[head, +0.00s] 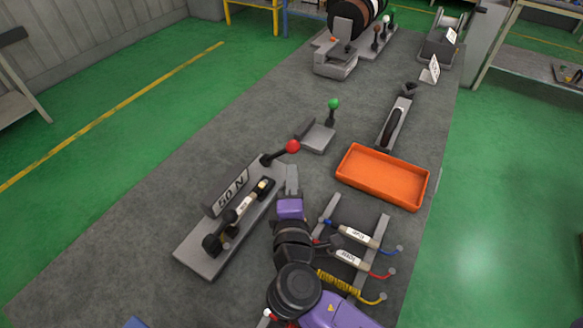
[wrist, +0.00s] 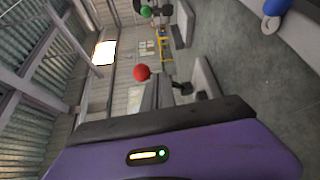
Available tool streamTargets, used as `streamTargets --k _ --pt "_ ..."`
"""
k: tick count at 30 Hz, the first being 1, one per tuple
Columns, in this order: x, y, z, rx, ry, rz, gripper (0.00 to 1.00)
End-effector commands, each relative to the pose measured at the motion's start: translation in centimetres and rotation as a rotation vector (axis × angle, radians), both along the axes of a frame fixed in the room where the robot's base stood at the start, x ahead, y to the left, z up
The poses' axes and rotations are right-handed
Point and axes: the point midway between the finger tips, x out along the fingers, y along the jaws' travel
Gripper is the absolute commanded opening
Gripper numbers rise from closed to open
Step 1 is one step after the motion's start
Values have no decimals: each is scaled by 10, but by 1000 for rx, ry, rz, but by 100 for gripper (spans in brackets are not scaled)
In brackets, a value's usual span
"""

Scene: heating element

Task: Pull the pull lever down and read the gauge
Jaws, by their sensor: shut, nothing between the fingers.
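A lever with a red ball knob (head: 292,146) stands at the far end of a grey base plate (head: 190,254). Its dark arm slants up to the right. The red knob (wrist: 141,72) also shows in the wrist view, just beyond my gripper. A sign reading "50 N" (head: 230,192) stands on the plate, beside a dark and white cylindrical device (head: 246,207) that may be the gauge. Its reading is too small to tell. My gripper (head: 292,170) is shut and empty, just below and beside the red knob, apparently not touching it.
A green-knobbed lever (head: 333,104) stands beyond the red one. An orange tray (head: 370,192) lies to the right. A rack with labelled tools and coloured cables (head: 358,240) is close to the right of my arm. Bare grey table (head: 240,120) lies at the left.

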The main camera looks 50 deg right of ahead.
Motion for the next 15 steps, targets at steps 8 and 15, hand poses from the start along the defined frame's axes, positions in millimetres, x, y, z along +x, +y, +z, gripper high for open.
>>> streamTargets --k 8,15 --pt "-25 31 2 0 -1 4 0" --pt "-30 36 3 1 -2 3 0"
